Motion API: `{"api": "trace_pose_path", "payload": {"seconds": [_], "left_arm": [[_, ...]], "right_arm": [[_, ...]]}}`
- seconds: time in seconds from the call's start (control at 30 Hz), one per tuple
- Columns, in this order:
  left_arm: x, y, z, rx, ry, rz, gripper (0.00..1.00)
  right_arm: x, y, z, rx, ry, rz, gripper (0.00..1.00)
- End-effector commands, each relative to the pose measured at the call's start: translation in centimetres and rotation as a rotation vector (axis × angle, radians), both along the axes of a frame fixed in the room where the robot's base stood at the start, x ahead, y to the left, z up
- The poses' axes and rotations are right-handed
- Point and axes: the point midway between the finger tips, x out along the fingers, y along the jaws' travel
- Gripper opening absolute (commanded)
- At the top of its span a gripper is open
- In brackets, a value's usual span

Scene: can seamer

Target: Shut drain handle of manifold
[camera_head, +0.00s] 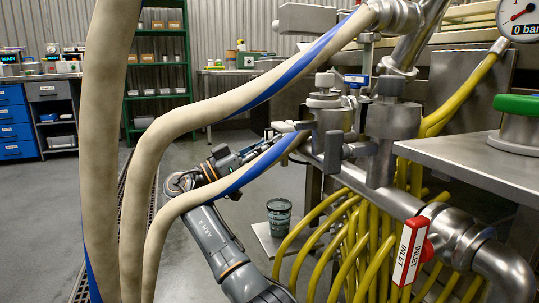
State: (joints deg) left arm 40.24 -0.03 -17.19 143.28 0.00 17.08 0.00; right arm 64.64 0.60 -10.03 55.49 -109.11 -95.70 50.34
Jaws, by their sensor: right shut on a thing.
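The steel manifold (395,200) runs from the centre down to the lower right, with valve bodies standing on it. A pale grey lever (289,126), which looks like the drain handle, sticks out to the left from a valve body (330,125). I cannot read a drain label. My right gripper (290,138) reaches it from the left, and its jaws are shut on this handle. A beige hose with a blue stripe partly hides the gripper and fingertips. My left gripper is not in view.
Thick beige hoses (190,120) cross in front of my right arm. A red and white INLET handle (410,250) sits at the lower right. Yellow hoses (370,250) hang below the manifold. A steel table (470,160) stands at the right, and a dark tin (279,215) stands low behind.

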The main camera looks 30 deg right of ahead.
Motion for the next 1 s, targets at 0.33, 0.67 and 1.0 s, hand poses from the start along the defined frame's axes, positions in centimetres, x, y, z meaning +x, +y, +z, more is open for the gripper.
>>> {"api": "trace_pose_path", "payload": {"seconds": [0.33, 0.67, 1.0], "left_arm": [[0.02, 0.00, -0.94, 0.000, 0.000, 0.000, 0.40], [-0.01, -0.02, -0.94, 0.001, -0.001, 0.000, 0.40], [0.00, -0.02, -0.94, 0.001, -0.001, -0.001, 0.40]], "right_arm": [[-0.04, -0.02, -0.08, -0.018, -0.083, -0.002, 0.00], [-0.06, -0.01, -0.04, -0.019, -0.089, 0.000, 0.00], [-0.04, 0.01, -0.03, -0.020, -0.087, 0.000, 0.34]]}}
